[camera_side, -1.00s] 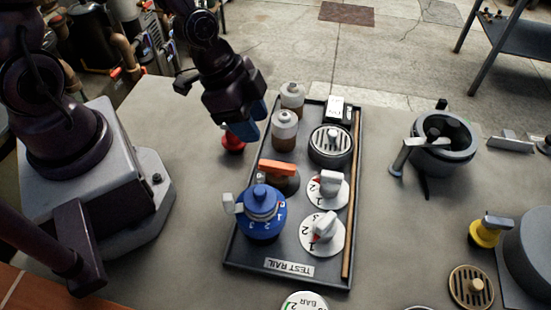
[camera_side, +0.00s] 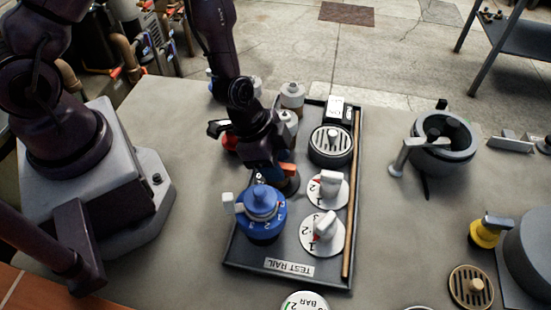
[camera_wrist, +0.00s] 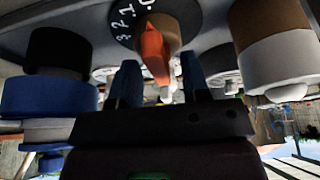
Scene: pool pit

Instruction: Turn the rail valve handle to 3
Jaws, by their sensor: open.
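The rail valve is a dark round dial with an orange-red handle. In the side view, part of its handle (camera_side: 289,169) shows beside my gripper (camera_side: 266,176), which hides most of the valve. In the wrist view, the handle (camera_wrist: 154,52) stands out from the black dial (camera_wrist: 190,18), with white numbers along the dial's left side. My gripper (camera_wrist: 160,66) is open, with one blue finger on each side of the handle's near end. I cannot tell whether either finger touches it. Which number the handle points at is unclear.
On the test rail tray (camera_side: 237,262), a blue valve (camera_side: 262,212) stands just in front of my gripper. Two white dials (camera_side: 327,190) (camera_side: 322,233) sit to the right. Bottles (camera_side: 292,95) and a round grate (camera_side: 330,145) stand behind.

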